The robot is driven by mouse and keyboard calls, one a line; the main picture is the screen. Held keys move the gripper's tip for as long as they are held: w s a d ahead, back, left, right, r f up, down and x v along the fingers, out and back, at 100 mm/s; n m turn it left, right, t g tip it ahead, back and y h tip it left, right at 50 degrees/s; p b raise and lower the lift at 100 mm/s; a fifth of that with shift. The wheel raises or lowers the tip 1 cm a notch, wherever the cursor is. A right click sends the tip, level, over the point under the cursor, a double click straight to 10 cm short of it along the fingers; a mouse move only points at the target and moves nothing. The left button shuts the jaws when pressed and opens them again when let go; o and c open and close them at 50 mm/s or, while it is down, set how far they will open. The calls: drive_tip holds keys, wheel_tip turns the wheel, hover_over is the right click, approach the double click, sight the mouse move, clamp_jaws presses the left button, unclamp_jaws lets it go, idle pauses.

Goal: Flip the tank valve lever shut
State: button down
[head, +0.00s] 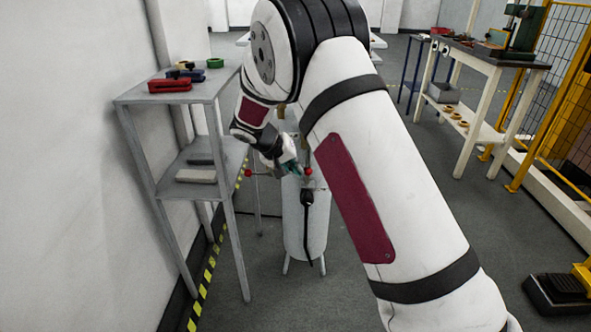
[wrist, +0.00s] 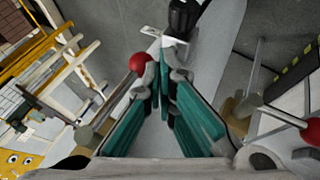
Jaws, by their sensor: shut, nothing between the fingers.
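The tank (head: 305,225) is a pale upright cylinder on legs below my gripper, and its pale body also shows in the wrist view (wrist: 217,55). A lever with a red ball knob (head: 308,171) is just right of my gripper in the head view. In the wrist view that red knob (wrist: 137,62) is just left of the fingertips, its rod running down left. A second red knob (head: 248,173) is further left, and appears at the right edge of the wrist view (wrist: 312,136). My gripper (wrist: 164,68) is shut and empty. Its fingers partly hide the fittings; contact with the near knob is unclear.
A black nozzle and hose (head: 307,198) hang on the tank's front. A grey shelf unit (head: 150,97) with red and green items stands at the left, by the wall. A workbench (head: 490,62) and yellow fence (head: 540,120) stand at the right. The floor between is open.

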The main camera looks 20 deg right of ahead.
drive_tip(key=shift+s+d+f+h+b, duration=0.1)
drive_tip(key=shift+d+f+h+b, duration=0.1)
drive_tip(key=shift+h+b, duration=0.2)
drive_tip(key=s+d+r+n+h+b, duration=0.2)
drive_tip(key=d+n+h, duration=0.4)
drive_tip(key=h, duration=0.8)
drive_tip(key=shift+s+d+r+n+t+h+b, duration=0.35)
drive_tip(key=shift+d+r+b, duration=0.25)
drive_tip(key=shift+d, duration=0.75)
drive_tip(key=shift+r, duration=0.1)
drive_tip(key=f+v, duration=0.1)
drive_tip(key=v, duration=1.1)
drive_tip(key=shift+f, duration=0.55)
